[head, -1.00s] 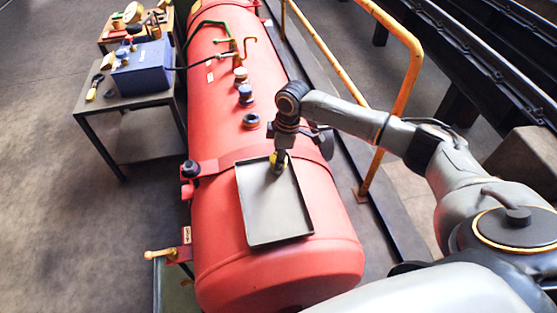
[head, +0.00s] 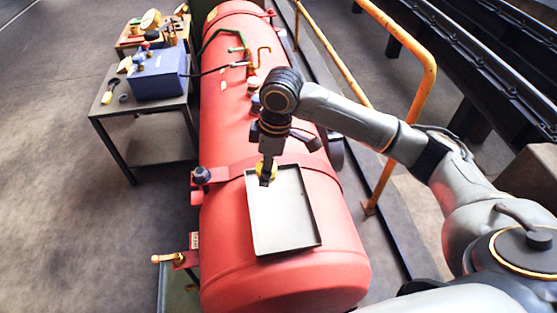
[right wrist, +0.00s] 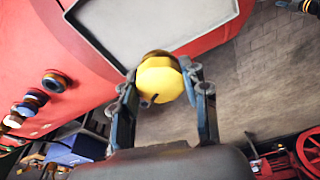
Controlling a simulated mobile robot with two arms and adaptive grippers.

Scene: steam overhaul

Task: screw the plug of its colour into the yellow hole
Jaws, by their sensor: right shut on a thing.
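My right gripper (head: 266,178) is shut on a yellow plug (right wrist: 160,80) with a dark underside. In the head view the plug (head: 266,168) shows at the fingertips, over the far left corner of the grey tray (head: 285,244). In the right wrist view it sits between both fingers, in front of the tray's edge. Several round fittings stand in a row on the red boiler (head: 225,130). One dark fitting (right wrist: 55,82) shows at the left in the right wrist view. My right arm hides part of the row in the head view. I cannot tell which is the yellow hole. My left gripper is not in view.
The tray lies on the boiler and looks empty. A yellow handrail (head: 425,90) runs along the boiler's right side. A table with a blue box (head: 158,76) stands to the left. A valve handle (head: 168,259) sticks out at front left.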

